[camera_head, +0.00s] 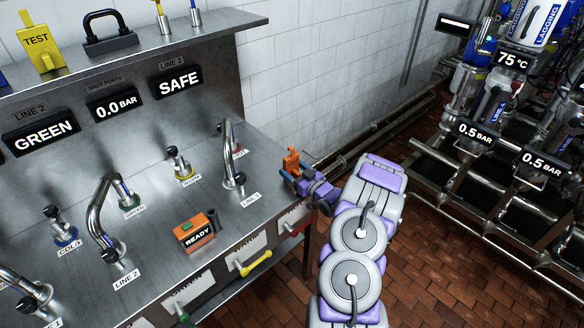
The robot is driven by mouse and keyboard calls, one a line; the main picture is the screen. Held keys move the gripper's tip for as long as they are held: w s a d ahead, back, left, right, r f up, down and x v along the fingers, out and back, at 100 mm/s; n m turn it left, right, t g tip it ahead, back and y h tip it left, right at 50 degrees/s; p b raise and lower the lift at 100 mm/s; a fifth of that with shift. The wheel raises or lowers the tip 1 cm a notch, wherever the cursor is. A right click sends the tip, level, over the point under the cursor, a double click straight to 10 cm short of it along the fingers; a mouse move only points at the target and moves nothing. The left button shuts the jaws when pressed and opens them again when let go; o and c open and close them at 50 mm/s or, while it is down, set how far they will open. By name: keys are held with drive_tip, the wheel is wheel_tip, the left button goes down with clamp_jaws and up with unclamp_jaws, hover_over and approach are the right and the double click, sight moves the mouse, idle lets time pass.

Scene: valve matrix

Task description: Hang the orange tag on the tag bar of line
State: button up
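A small orange piece (291,160), which looks like the orange tag, stands up at the tip of my gripper (300,181), over the right end of the steel bench. The fingers seem to be closed around its lower part, but they are small and partly hidden. Any writing on the tag is not readable. The tap labelled LINE 3 (230,150) stands left of the gripper, apart from it. The LINE 3 display (179,82) reads SAFE. The task names no line number, and I cannot tell which part is the tag bar.
An orange READY box (194,232) lies on the bench (165,215) among taps and valves. Yellow (255,263) and red (300,228) handles project from the bench front. A yellow TEST tag (39,42) and a black padlock-like piece (110,38) are on the upper shelf. Pipework stands right.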

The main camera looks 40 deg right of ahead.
drive_tip(key=c, duration=0.8)
